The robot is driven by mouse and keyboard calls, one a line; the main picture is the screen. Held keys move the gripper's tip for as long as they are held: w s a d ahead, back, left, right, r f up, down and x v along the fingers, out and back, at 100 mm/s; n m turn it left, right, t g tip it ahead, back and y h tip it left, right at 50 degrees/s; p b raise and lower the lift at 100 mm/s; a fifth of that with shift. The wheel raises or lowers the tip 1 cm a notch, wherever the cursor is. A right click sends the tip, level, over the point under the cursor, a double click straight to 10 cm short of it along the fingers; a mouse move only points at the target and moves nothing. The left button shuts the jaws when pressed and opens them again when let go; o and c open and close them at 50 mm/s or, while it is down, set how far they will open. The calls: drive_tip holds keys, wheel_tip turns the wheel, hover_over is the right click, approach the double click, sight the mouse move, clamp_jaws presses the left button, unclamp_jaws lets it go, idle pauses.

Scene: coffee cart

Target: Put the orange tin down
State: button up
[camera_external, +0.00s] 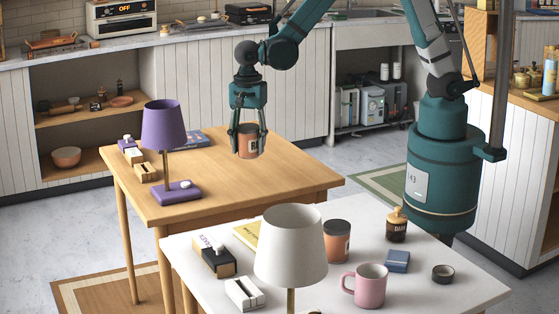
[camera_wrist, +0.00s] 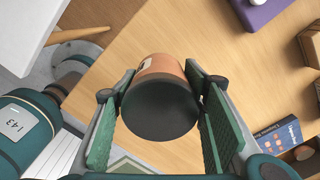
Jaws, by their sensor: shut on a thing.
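The orange tin (camera_external: 248,143) is held in my gripper (camera_external: 248,134) over the right part of the wooden table (camera_external: 290,170). In the wrist view the tin (camera_wrist: 160,66) shows its dark round lid toward the camera, with its orange side behind. The green finger pads of my gripper (camera_wrist: 160,105) stand on both sides of it. I cannot tell from these views whether the tin's base touches the table. A similar orange tin with a dark lid (camera_external: 337,241) stands on the white table.
A purple lamp (camera_external: 163,130), small boxes (camera_external: 146,172) and a blue book (camera_external: 188,139) are on the wooden table's left and back. Its front right is clear. The white table (camera_external: 420,280) in front holds a white lamp (camera_external: 291,245), pink mug (camera_external: 365,286) and brown jar (camera_external: 397,226).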

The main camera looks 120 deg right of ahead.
drive_tip(key=shift+d, duration=0.5)
drive_tip(key=shift+f, duration=0.15)
drive_tip(key=b, duration=0.1)
hover_over(248, 184)
drive_tip(key=shift+f, duration=3)
drive_tip(key=shift+f, duration=0.15)
drive_tip(key=shift+f+b, duration=0.5)
drive_tip(key=shift+f, duration=1.25)
drive_tip(key=shift+f, duration=0.1)
drive_tip(key=o, duration=0.6)
drive_tip(key=shift+f, duration=0.1)
drive_tip(key=o, duration=0.4)
